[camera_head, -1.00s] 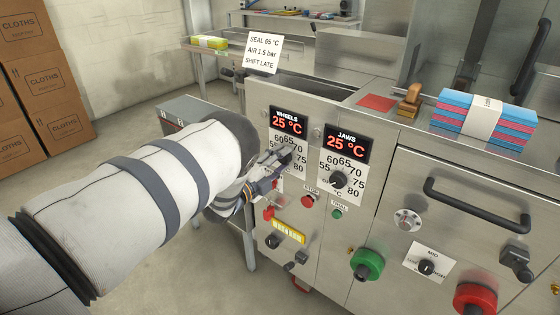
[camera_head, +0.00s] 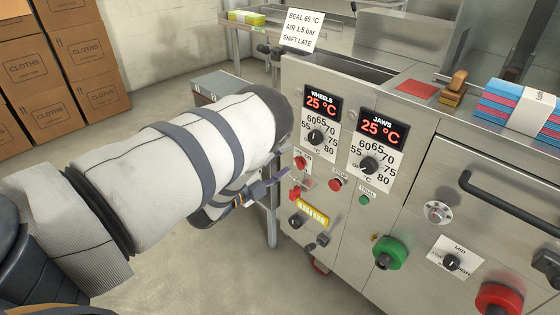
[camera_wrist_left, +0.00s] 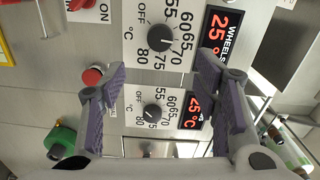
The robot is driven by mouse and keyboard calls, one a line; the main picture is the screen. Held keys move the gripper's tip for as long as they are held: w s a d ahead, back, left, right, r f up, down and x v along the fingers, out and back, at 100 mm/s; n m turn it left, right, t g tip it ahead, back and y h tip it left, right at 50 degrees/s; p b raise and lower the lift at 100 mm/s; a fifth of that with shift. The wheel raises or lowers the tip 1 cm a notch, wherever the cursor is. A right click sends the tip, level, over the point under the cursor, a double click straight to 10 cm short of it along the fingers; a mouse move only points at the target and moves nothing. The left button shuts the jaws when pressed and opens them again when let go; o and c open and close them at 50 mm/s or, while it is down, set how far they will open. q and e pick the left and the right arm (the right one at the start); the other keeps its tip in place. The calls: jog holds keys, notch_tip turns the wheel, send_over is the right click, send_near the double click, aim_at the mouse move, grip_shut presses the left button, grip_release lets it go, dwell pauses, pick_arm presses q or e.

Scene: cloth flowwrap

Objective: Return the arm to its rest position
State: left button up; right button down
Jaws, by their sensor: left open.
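My left gripper (camera_head: 262,188) is in front of the left side of the machine's control panel, apart from it, below and left of the wheels knob. In the left wrist view the gripper (camera_wrist_left: 165,95) is open, with nothing between its fingers. The wheels knob (camera_head: 315,137) and its 25 °C display (camera_head: 323,102) are uncovered. The jaws knob (camera_head: 368,165) and its 25 °C display (camera_head: 381,127) are to their right. My right gripper is not in view.
A stamp (camera_head: 454,88) and a cloth bundle (camera_head: 520,107) lie on top. Cartons (camera_head: 35,70) stand back left. Floor (camera_head: 200,270) is clear at lower left.

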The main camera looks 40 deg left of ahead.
pick_arm(q)
jog(key=shift+s, duration=0.4)
jog(key=s+d+f+n+g+y, duration=0.2)
jog(key=s+f+n+g, duration=0.35)
jog(key=s+f, duration=0.25)
jog(key=s+d+f+n+g+y, duration=0.1)
jog(key=s+d+f+n+g, duration=0.2)
jog(key=s+f+n+g, duration=0.4)
jog(key=s+d+n+g+h, duration=0.1)
jog(key=s+d+g, duration=0.3)
jog(key=s, duration=0.9)
jog(key=s+d+n+g+p, duration=0.1)
jog(key=s+d+n+g, duration=0.3)
jog(key=s, duration=0.9)
jog(key=shift+d+f+h, duration=0.3)
jog(key=shift+d+h, duration=0.1)
jog(key=shift+d, duration=0.65)
jog(key=shift+w+n, duration=0.1)
jog(key=shift+n, duration=0.15)
